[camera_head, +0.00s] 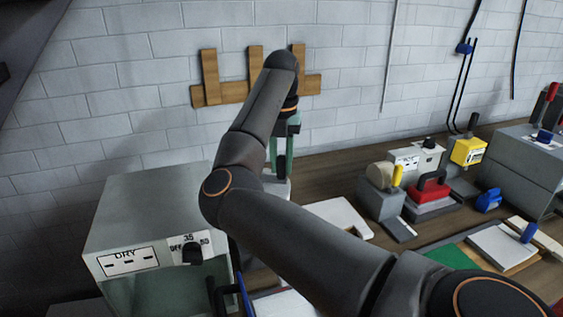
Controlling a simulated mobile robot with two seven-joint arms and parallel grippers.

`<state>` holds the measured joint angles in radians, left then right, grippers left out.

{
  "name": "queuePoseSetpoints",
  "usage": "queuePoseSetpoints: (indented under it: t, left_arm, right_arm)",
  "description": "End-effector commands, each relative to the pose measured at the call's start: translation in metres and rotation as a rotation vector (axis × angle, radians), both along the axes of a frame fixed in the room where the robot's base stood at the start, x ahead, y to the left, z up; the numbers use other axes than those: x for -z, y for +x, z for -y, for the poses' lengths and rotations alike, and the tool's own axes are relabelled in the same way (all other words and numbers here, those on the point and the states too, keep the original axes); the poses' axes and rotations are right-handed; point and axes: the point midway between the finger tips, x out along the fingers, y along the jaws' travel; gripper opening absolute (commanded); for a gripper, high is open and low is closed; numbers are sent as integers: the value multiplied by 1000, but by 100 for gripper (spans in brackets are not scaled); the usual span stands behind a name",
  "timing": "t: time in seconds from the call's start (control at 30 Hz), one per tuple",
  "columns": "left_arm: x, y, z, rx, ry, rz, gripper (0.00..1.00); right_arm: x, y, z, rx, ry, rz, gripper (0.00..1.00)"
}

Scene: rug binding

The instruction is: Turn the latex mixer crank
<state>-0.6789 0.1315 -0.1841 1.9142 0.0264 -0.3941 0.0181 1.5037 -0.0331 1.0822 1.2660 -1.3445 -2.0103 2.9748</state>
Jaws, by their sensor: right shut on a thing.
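My right gripper (281,165) points down in the middle of the view, beyond my dark forearm. Its two green fingers are shut on a dark upright piece, which looks like the handle of the latex mixer crank (282,172). The pale body of the latex mixer (279,187) shows just below the fingers. My arm hides most of the mixer and the rest of the crank, so the crank's angle cannot be told. My left gripper is not in view.
A grey-green cabinet (150,205) with a dial and a DRY label stands at the left. On the wooden bench (335,170) to the right are a red-handled tool (431,190), a yellow box (467,151) and a blue item (488,200). A wooden rack (211,78) hangs on the brick wall.

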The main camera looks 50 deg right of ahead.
Motion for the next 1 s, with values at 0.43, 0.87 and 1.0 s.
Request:
queuePoseSetpoints:
  t: [0.43,0.87,1.0]
  left_arm:
    - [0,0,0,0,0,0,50]
    - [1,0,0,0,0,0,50]
    - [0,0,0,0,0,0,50]
  right_arm:
    - [-1,0,0,-1,-1,2,57]
    - [-41,1,0,-2,0,6,57]
    - [-61,1,0,-1,0,5,57]
